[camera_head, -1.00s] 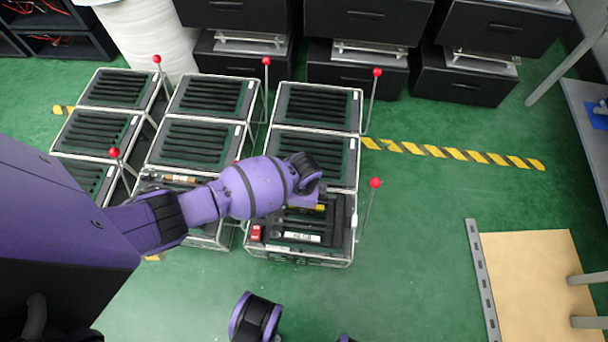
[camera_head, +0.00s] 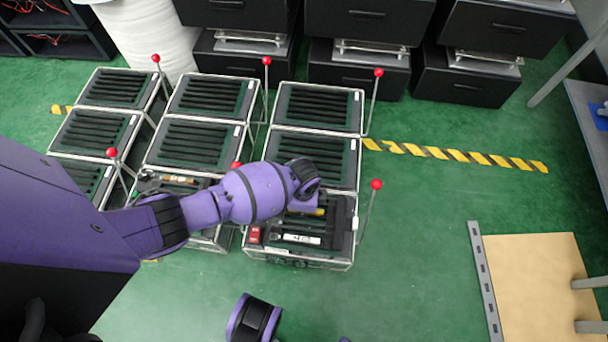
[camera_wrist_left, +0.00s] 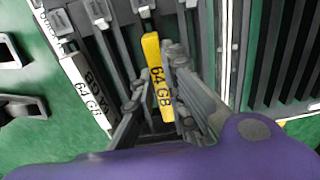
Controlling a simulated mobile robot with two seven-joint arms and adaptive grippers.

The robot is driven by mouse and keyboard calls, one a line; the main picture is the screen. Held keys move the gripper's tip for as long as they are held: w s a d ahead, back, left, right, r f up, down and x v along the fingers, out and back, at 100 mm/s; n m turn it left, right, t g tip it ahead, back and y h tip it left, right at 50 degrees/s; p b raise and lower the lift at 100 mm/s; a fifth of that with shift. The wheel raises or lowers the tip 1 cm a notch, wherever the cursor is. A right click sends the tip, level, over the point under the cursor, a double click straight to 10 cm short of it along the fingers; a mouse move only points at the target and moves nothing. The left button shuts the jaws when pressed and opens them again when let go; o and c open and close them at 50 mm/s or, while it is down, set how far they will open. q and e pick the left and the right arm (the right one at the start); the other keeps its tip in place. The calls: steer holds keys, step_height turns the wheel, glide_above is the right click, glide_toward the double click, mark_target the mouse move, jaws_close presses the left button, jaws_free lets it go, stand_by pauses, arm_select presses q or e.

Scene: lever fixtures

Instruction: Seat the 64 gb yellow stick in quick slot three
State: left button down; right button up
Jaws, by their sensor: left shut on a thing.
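The yellow stick (camera_wrist_left: 152,62), marked 64 GB, lies between the fingers of my left gripper (camera_wrist_left: 158,112) in the left wrist view. The gripper is shut on it. Its far end is over or in the dark slots of a fixture; I cannot tell how deep it sits. In the head view only a small yellow piece (camera_head: 319,212) shows beside my left wrist, over the front right fixture (camera_head: 347,245). My left arm hides part of that fixture, and the left fingers are hidden there. My right gripper is out of view. I cannot read any slot numbers.
A white 64 GB stick (camera_wrist_left: 84,82) lies beside the yellow one. More slotted fixtures (camera_head: 300,105) stand behind and left.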

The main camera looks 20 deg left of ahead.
arm_select(q)
steer(key=shift+f, duration=0.25)
steer(key=c, duration=1.7)
jaws_free()
steer(key=shift+r, duration=0.1)
step_height(320, 180, up, 12)
steer(key=shift+f, duration=0.1)
